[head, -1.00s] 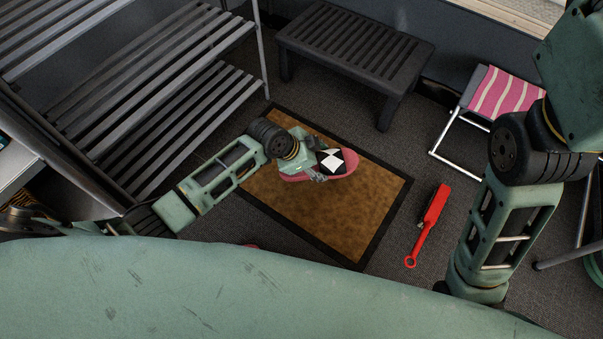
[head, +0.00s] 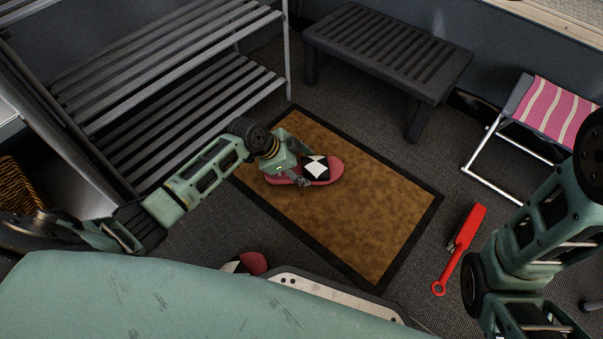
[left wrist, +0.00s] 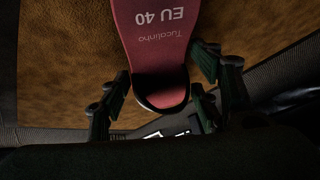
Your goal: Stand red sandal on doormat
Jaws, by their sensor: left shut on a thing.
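The red sandal (head: 325,172) has a black-and-white checked strap and is over the left part of the brown doormat (head: 360,215) in the head view. It looks level, sole down; I cannot tell whether it touches the mat. My left gripper (head: 301,174) is shut on one end of it. In the left wrist view, the sandal's red footbed (left wrist: 160,50) with "EU 40" lies between the fingers of my left gripper (left wrist: 161,95). My right arm shows at the right, but its gripper is out of view.
A second red sandal (head: 254,262) lies on the floor at the near side, partly hidden by my body. A red brush-like tool (head: 460,246) lies right of the mat. A slatted rack (head: 175,90), dark bench (head: 390,50) and pink striped stool (head: 555,108) surround it. Most of the mat is clear.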

